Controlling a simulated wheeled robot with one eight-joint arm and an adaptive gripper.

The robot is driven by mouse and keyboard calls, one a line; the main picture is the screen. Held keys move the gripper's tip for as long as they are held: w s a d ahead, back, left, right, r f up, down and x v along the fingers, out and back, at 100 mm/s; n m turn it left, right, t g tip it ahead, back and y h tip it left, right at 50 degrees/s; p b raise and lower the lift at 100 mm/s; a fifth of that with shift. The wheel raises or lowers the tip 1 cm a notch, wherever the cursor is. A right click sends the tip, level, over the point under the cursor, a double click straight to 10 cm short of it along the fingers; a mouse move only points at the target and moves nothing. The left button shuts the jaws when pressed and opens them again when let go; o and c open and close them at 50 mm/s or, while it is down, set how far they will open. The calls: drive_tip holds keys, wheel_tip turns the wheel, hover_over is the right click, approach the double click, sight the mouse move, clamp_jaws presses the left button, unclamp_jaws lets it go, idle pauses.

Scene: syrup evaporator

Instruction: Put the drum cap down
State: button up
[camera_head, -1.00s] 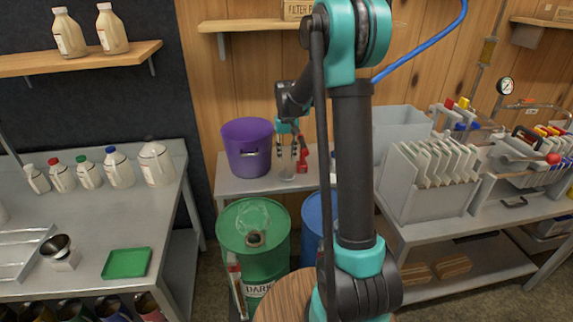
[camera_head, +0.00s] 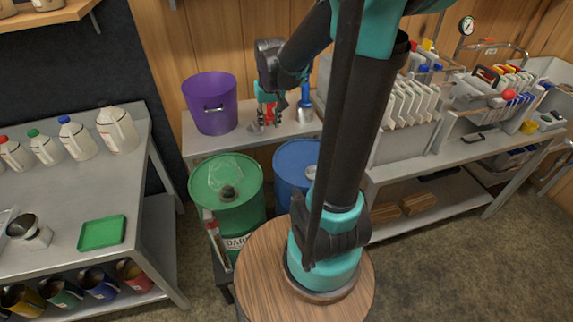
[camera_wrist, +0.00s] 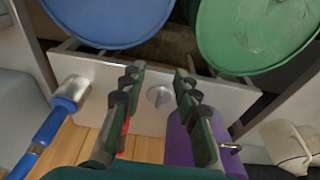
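The drum cap (camera_wrist: 158,95) is a small grey disc with a raised ridge. It lies flat on the grey bench (camera_wrist: 225,95) in the wrist view, seen between my fingers and apart from them. My gripper (camera_wrist: 155,78) is open and empty above it. In the head view my gripper (camera_head: 268,118) is low over the back bench, between the purple bucket and a blue tool; the cap is too small to make out surely there. The green drum (camera_head: 240,210) stands in front of the bench, with a dark round fitting on its top.
The purple bucket (camera_head: 211,105) stands close left of my gripper. A blue-handled tool (camera_head: 304,104) stands close right, and a red object (camera_wrist: 124,136) is near a finger. A blue drum (camera_head: 292,165) stands beside the green one. A side table (camera_head: 150,215) holds several jugs and a green tray (camera_head: 102,232).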

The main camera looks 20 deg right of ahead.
drive_tip(key=s+f+t, duration=0.1)
drive_tip(key=s+f, duration=0.2)
drive_tip(key=s, duration=0.4)
drive_tip(key=s+d+f+t, duration=0.1)
drive_tip(key=s+f, duration=0.3)
drive_tip(key=s, duration=0.4)
drive_tip(key=shift+s+d, duration=0.2)
